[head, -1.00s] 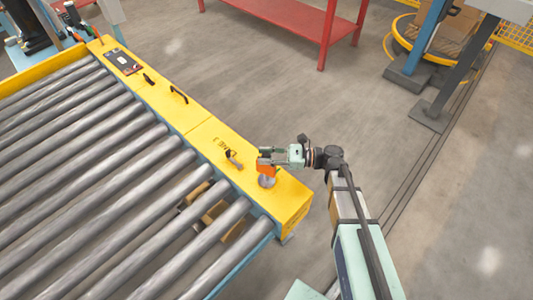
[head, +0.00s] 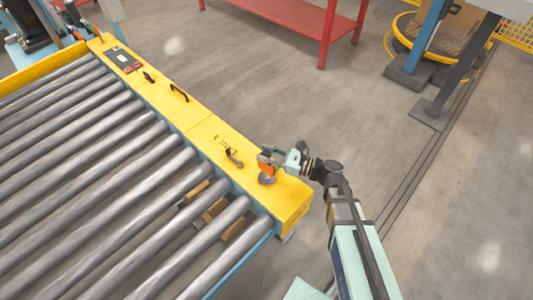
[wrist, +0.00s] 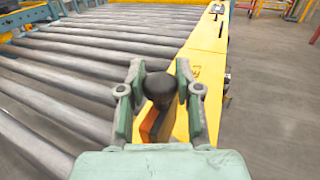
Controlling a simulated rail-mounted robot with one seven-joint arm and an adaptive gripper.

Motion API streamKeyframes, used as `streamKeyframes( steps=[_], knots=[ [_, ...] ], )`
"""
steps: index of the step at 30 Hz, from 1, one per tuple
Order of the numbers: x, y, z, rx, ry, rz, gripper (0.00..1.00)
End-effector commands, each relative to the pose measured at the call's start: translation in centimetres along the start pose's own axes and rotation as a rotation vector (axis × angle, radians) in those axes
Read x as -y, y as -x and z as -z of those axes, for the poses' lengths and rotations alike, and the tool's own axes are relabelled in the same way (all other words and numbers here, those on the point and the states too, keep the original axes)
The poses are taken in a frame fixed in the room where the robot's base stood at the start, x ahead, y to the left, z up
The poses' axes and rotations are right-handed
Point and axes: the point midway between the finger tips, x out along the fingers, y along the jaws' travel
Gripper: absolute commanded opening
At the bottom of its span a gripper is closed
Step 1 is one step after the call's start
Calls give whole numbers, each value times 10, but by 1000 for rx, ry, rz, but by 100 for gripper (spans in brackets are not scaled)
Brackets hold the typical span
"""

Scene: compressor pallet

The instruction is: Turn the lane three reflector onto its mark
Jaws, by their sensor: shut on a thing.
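The lane three reflector shows as a small orange plate on a round grey base (head: 267,178) on the yellow rail, near the rail's front end. In the wrist view the orange plate (wrist: 152,124) stands upright below a dark round knob (wrist: 160,88). My gripper (head: 276,165) is at the reflector, and its fingers also show in the wrist view (wrist: 160,75) on either side of the knob. It is shut on the reflector. My fingers hide part of the reflector, and I cannot make out its mark.
The yellow rail (head: 208,134) carries a lane label, a small dark bracket (head: 233,158) near the reflector and black handles farther back. Grey rollers (head: 110,190) lie left of it, with brown blocks (head: 211,212) below them.

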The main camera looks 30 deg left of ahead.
Motion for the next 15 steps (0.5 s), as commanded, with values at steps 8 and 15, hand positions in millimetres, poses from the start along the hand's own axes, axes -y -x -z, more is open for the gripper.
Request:
streamKeyframes(
  steps=[8, 15],
  knots=[
    [0, 0, 0, 1, 0, -1, 58],
    [0, 3, 0, 1, 0, -1, 58]
  ],
)
